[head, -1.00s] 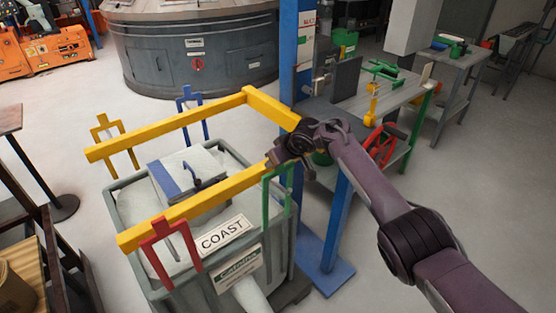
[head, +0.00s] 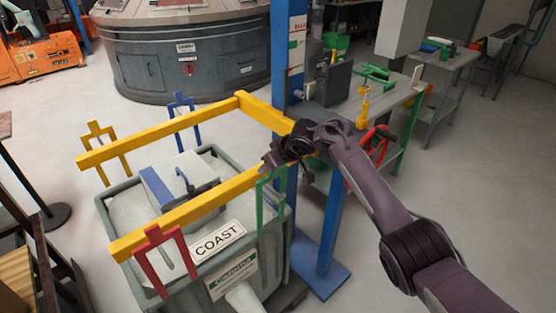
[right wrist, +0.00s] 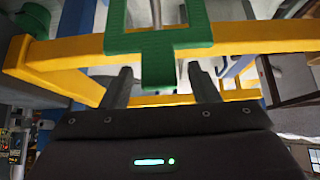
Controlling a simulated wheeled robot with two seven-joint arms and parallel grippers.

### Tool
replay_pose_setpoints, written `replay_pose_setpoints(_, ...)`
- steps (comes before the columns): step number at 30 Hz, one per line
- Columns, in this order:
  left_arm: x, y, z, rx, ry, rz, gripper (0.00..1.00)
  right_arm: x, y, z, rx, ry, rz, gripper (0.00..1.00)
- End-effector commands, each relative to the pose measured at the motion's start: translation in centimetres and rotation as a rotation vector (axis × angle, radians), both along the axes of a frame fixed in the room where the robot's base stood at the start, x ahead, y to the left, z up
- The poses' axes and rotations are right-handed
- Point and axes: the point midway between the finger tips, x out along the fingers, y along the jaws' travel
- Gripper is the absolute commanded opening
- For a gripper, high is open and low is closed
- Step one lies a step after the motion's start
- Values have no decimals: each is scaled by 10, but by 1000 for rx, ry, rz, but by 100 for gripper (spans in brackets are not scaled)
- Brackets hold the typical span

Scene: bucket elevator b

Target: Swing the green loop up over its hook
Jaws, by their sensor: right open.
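The green loop (head: 261,207) stands at the right corner of the grey bin, beside the near yellow bar (head: 190,212). Its upper part is partly hidden by my right gripper. The right wrist view shows its crosspiece (right wrist: 115,43) and a narrow tab (right wrist: 158,72) between the two fingers. My right gripper (right wrist: 162,86) is open, with a finger on each side of the tab and gaps visible. In the head view my right gripper (head: 268,163) is at the loop's top, close to the yellow bar. I cannot make out the loop's hook clearly. My left gripper is not in view.
The yellow frame joins a blue post (head: 283,60). A workbench (head: 395,97) stands behind my right arm. Floor is open at right.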

Motion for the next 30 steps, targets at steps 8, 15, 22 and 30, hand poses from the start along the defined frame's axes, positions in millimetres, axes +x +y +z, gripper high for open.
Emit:
replay_pose_setpoints(8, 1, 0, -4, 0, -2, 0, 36, -19, -15, 31, 0, 1, 1, 55)
replay_pose_setpoints(15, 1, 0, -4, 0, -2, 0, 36, -25, -19, 39, -3, 4, 0, 55)
replay_pose_setpoints(22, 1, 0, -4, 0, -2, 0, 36, -25, -19, 39, -2, 3, 0, 55)
replay_pose_setpoints(30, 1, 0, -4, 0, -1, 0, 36, -34, -21, 17, -12, -4, -19, 55)
